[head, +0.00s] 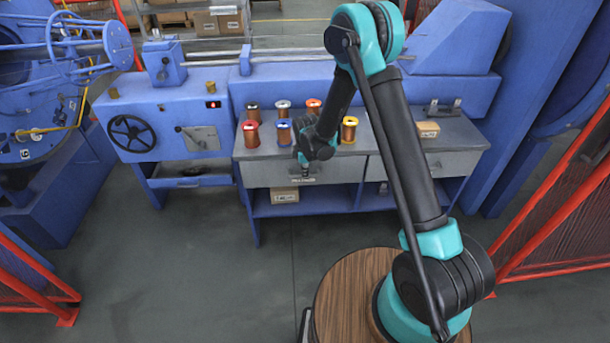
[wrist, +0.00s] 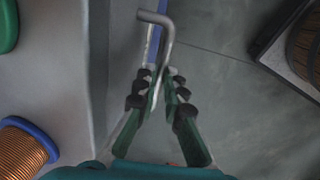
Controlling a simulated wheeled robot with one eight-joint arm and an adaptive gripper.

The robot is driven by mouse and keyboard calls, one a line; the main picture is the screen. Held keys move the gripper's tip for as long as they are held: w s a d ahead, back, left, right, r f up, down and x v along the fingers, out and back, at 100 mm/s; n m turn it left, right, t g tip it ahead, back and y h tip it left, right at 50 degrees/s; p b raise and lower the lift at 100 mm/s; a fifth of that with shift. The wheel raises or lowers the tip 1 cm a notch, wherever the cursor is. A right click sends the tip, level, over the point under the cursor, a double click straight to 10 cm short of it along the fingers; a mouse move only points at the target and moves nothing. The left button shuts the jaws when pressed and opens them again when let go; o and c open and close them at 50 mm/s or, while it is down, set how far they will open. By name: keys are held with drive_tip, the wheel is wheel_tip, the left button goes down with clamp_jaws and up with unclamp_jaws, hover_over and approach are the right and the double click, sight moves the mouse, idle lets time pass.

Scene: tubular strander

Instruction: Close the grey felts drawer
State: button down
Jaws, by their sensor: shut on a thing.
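The workbench has two grey drawer fronts, a left one (head: 264,174) and a right one (head: 448,164). I cannot read any label naming the felts drawer. My gripper (head: 305,176) is at the middle of the left drawer front, over its handle. The wrist view shows my gripper (wrist: 157,88) with its fingers closed around a bent metal bar handle (wrist: 156,19). Part of the handle is hidden between the fingers. The left drawer front looks about level with the bench edge; I cannot tell any small gap.
Several wire spools stand on the bench top, including a red-topped one (head: 251,134); a blue-rimmed spool (wrist: 24,148) shows near the wrist. A small box (head: 428,129) sits at right. A carton (head: 285,195) lies on the lower shelf. Open floor (head: 200,270) lies in front.

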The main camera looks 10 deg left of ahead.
drive_tip(key=shift+w+a, duration=0.1)
drive_tip(key=shift+w, duration=0.15)
drive_tip(key=c, duration=1.6)
unclamp_jaws()
wheel_tip(320, 180, up, 12)
drive_tip(key=s, duration=0.2)
drive_tip(key=shift+d, duration=0.3)
drive_tip(key=shift+s+f, duration=0.1)
